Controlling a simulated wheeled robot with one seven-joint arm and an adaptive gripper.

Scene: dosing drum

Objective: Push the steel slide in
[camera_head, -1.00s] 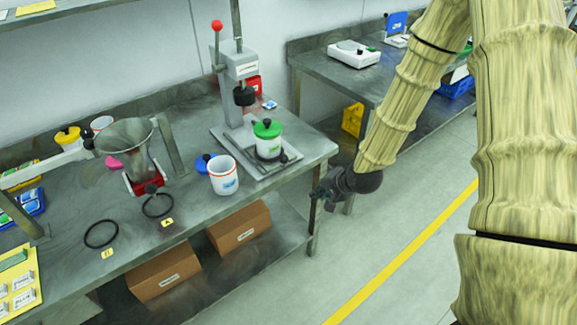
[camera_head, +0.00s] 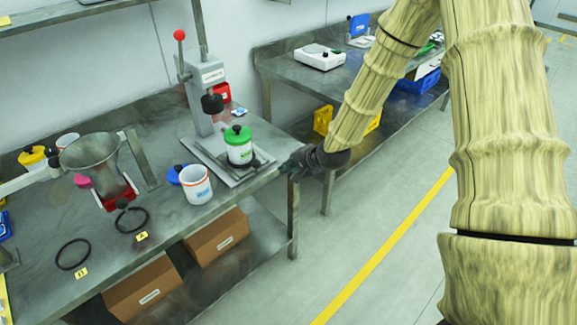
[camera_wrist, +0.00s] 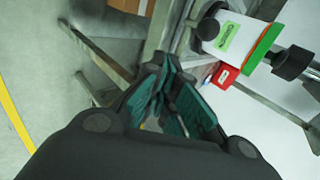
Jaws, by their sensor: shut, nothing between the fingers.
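The steel slide (camera_head: 225,164) appears to be the flat plate at the foot of the grey press, near the bench's right end. A white jar (camera_head: 240,153) with a green lid stands upright on it. A black knob (camera_head: 255,163) shows at its front right; what seems to be the same knob (camera_wrist: 208,28) shows in the wrist view beside the jar (camera_wrist: 232,38). How far the slide sticks out is hard to tell. My gripper (camera_head: 292,166) is shut and empty just off the bench's right end, apart from the knob. Its teal fingers (camera_wrist: 165,100) show in the wrist view.
The press (camera_head: 205,95) rises behind the jar. A white tub (camera_head: 196,186) and a steel funnel (camera_head: 92,152) stand to the left. Black rings (camera_head: 72,254) lie at the front. A second bench (camera_head: 300,72) stands behind my arm. The right floor is open.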

